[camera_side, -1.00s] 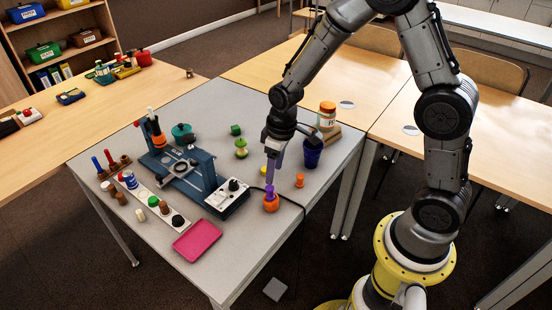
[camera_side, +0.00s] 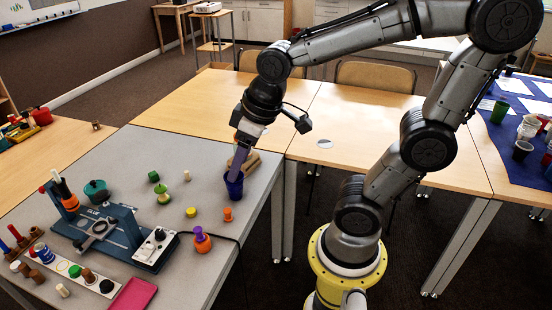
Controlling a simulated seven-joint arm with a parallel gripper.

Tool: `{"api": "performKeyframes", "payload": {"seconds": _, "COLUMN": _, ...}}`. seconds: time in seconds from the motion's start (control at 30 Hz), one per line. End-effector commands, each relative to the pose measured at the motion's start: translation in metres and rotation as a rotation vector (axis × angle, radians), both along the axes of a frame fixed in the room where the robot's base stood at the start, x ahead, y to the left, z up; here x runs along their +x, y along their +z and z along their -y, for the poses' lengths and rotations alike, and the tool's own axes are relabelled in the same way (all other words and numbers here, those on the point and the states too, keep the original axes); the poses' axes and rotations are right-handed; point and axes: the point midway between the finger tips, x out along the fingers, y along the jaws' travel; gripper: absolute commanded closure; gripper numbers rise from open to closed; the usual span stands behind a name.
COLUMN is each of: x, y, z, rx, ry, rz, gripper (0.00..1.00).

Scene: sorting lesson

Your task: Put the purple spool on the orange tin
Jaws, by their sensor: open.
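The purple spool (camera_side: 198,231) stands on top of the round orange tin (camera_side: 203,244), near the right part of the grey table. The two touch, and the spool looks upright. My gripper (camera_side: 234,176) is open and away from them, up and to the right in the picture. Its purple-grey fingers point down at the dark blue cup (camera_side: 233,188) and overlap its rim in the picture. I cannot tell whether the fingers are in front of the cup or over it. I see nothing between the fingers.
A blue machine (camera_side: 110,238) with a control box (camera_side: 156,246) stands left of the tin, its black cable running past it. Small pieces stand nearby: a yellow one (camera_side: 191,212), an orange one (camera_side: 228,214) and a green one (camera_side: 153,177). A pink tray (camera_side: 133,295) lies in front.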

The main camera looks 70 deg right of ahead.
Motion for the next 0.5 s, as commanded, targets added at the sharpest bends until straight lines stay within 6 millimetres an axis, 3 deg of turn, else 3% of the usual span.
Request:
{"api": "performKeyframes", "payload": {"seconds": 0.1, "x": -0.036, "y": 0.015, "z": 0.001, "rx": 0.009, "ry": -0.035, "rz": 0.065, "gripper": 0.41}}
{"api": "performKeyframes", "payload": {"seconds": 0.2, "x": -0.058, "y": 0.02, "z": 0.001, "rx": 0.016, "ry": -0.058, "rz": 0.099, "gripper": 0.41}}
{"api": "performKeyframes", "payload": {"seconds": 0.33, "x": -0.074, "y": 0.021, "z": 0.002, "rx": 0.022, "ry": -0.075, "rz": 0.123, "gripper": 0.41}}
{"api": "performKeyframes", "payload": {"seconds": 0.5, "x": -0.078, "y": 0.021, "z": 0.002, "rx": 0.024, "ry": -0.082, "rz": 0.128, "gripper": 0.41}}
